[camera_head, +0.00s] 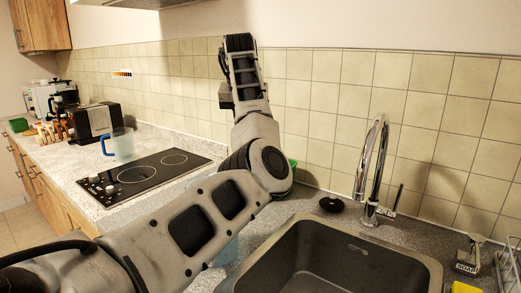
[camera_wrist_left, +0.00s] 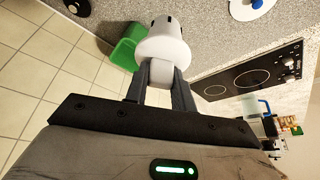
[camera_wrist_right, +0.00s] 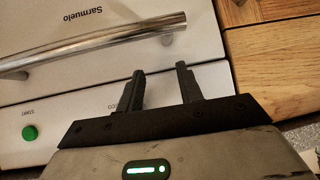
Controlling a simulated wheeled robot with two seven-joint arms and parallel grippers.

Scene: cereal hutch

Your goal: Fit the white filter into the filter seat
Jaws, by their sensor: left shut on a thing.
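The white filter (camera_wrist_left: 165,45) is a round, stepped white piece, seen in the left wrist view. My left gripper (camera_wrist_left: 162,72) is shut on its narrower lower part, and the wide collar sits just past the fingertips. In the head view my left arm crosses the middle, and I cannot make out its fingers or the filter there. My right gripper (camera_wrist_right: 158,82) is open and empty in front of an appliance. I cannot identify the filter seat for certain in any view.
A green container (camera_wrist_left: 124,50) shows behind the filter. A white round thing with a blue knob (camera_wrist_left: 258,4) lies on the counter. A sink (camera_head: 270,262) with a tap (camera_head: 371,165), a black round piece (camera_head: 331,204), a hob (camera_head: 150,175) and a jug (camera_head: 121,145) are around. A handled appliance (camera_wrist_right: 100,45) faces my right gripper.

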